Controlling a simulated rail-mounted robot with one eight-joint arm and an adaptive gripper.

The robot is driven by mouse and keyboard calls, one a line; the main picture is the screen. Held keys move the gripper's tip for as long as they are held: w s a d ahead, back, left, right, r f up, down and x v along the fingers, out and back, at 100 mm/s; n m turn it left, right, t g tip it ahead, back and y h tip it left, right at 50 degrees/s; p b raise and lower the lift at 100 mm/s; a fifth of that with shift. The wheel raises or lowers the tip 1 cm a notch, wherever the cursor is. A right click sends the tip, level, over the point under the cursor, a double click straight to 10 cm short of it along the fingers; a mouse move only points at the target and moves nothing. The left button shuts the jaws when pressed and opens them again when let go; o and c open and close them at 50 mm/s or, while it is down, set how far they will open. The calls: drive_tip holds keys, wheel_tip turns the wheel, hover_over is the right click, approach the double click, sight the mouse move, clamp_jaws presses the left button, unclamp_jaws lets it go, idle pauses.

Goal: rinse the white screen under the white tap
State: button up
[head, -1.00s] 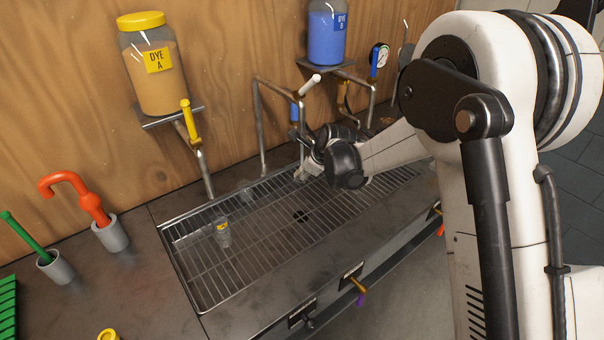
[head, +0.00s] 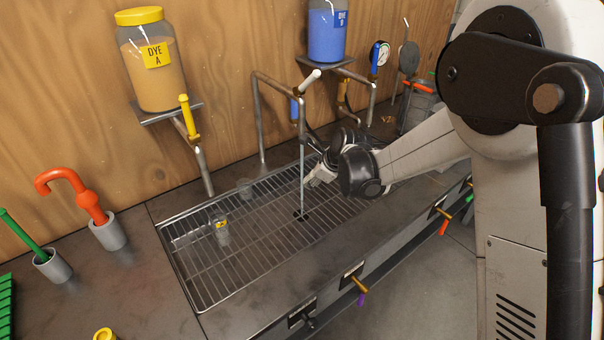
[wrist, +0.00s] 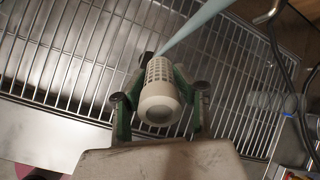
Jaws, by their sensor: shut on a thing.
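The white screen (wrist: 160,110) is a small perforated cylinder with a solid round end. My gripper (wrist: 160,93) is shut on it, with one green finger on each side. In the head view my gripper (head: 321,174) is low over the sink grate, just right of the water stream, and the screen is hardly discernible there. The white tap (head: 311,79) is a bent pipe with a white handle. Its thin stream (head: 302,165) runs down to the drain hole. In the wrist view the stream (wrist: 195,28) passes at the screen's far end; contact is unclear.
The metal grate (head: 215,270) is mostly clear. A small clear jar with a yellow label (head: 222,228) stands on it at the left. The Dye A jar (head: 152,75) and Dye B jar (head: 327,30) stand on shelves above. The yellow-handled tap (head: 189,118) is at the left.

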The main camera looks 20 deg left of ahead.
drive_tip(key=s+d+b, duration=0.2)
drive_tip(key=s+d, duration=0.2)
drive_tip(key=d, duration=0.2)
drive_tip(key=shift+s+d, duration=0.3)
drive_tip(key=shift+d, duration=0.1)
idle(0.3)
drive_tip(key=w+d+n+g+y+b, duration=0.1)
drive_tip(key=w+d+n+g, duration=0.15)
drive_tip(key=d, duration=0.45)
drive_tip(key=w+d+n+g+b, duration=0.1)
drive_tip(key=w+d+n, duration=0.1)
drive_tip(key=d+n, duration=0.35)
drive_tip(key=s+d+r+n+g+b, duration=0.1)
drive_tip(key=d+r+n+g, duration=0.1)
drive_tip(key=d, duration=0.8)
drive_tip(key=s+d+r+n+g+h+b, duration=0.1)
drive_tip(key=d+r+n, duration=0.3)
drive_tip(key=d, duration=0.6)
drive_tip(key=shift+r+g+b, duration=0.25)
drive_tip(key=shift+g+b, duration=0.1)
drive_tip(key=shift+g, duration=0.4)
